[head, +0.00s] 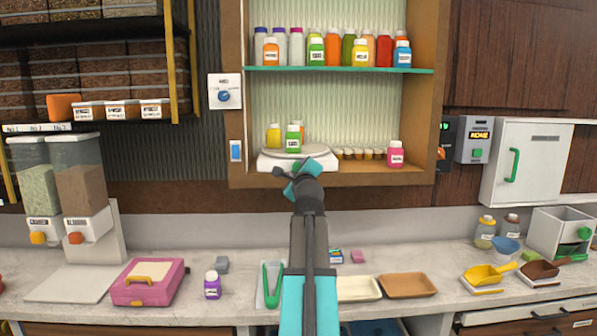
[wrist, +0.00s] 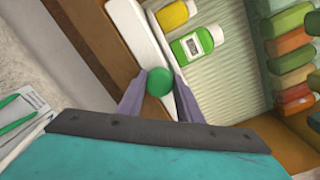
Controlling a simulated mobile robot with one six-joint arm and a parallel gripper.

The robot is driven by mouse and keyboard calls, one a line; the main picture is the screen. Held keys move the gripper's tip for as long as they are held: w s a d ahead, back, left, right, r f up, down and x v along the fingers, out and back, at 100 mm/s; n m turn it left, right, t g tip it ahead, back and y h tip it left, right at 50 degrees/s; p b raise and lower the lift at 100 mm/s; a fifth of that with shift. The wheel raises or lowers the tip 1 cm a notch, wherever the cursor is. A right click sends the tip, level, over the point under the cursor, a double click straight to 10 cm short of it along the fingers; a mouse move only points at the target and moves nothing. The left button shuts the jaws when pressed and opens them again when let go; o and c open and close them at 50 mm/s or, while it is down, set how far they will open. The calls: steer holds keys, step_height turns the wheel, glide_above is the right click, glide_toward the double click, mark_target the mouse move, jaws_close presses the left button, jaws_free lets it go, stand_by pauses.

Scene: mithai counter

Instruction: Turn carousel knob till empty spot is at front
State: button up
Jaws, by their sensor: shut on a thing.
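The carousel is a white base (head: 266,163) with a round grey turntable (head: 285,153) on the cabinet's lower shelf. A yellow bottle (head: 273,136) stands at its left, a green bottle (head: 293,139) near its middle, and another white-capped bottle (head: 300,128) just behind. The green knob (wrist: 159,82) is at the base's front, hidden in the head view. My gripper (head: 282,178) is at the base's front, its two fingers shut on the knob, one on each side, in the wrist view (wrist: 158,92).
Small cups (head: 360,153) and a pink bottle (head: 396,154) stand right of the carousel. A teal shelf (head: 340,70) with several bottles is above. The cabinet's wooden front edge (head: 375,180) runs below my gripper. The counter holds trays, tongs and a pink box (head: 148,283).

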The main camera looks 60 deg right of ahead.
steer(key=shift+w+f+n+g+b, duration=0.1)
steer(key=shift+n+g+b, duration=0.3)
steer(key=shift+n+b, duration=5)
steer(key=n+p, duration=0.5)
steer(key=o, duration=1)
steer(key=shift+o, duration=0.2)
steer(key=shift+a, duration=0.15)
steer(key=b+v, duration=0.2)
steer(key=v, duration=1.1)
steer(key=shift+s+a, duration=0.2)
steer(key=shift+a, duration=0.05)
